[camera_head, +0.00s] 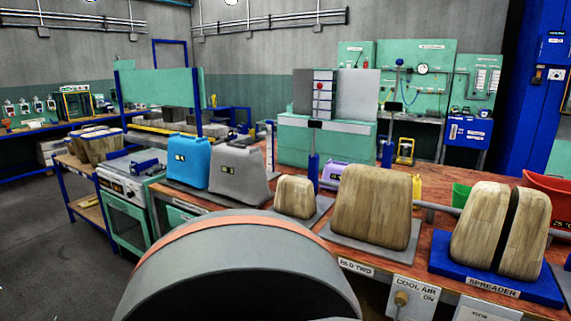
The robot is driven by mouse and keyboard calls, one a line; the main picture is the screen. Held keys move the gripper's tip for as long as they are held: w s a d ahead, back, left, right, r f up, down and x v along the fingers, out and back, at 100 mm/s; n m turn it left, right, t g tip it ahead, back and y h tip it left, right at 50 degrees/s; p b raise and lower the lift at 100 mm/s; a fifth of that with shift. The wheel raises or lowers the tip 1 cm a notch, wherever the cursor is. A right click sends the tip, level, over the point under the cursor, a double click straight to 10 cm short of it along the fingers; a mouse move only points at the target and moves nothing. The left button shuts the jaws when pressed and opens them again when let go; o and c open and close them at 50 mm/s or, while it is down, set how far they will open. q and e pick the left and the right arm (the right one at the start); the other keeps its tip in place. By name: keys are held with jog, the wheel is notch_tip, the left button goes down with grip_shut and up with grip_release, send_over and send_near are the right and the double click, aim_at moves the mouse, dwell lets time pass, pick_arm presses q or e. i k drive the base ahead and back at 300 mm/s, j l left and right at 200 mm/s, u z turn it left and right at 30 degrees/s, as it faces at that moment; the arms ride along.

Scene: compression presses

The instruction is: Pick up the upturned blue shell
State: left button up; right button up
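A light blue shell (188,160) stands on the wooden bench at the left of the middle, with a small dark and yellow label on its front. It looks open side down, but its underside is hidden. A similar grey shell (238,172) stands close on its right. Neither of my grippers shows in this view. A large grey rounded part with an orange band fills the lower middle and hides the bench's front edge there; it looks like a part of my own arm.
Wooden blocks, one small (295,197) and one large (372,207), stand right of the shells. A split wooden block (500,230) sits on a blue spreader plate (488,284). A slim blue post (313,165) rises behind the small block. A green oven-like cabinet (125,205) stands left of the bench.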

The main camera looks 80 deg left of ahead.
aim_at(188, 157)
jog(key=u, duration=3.1)
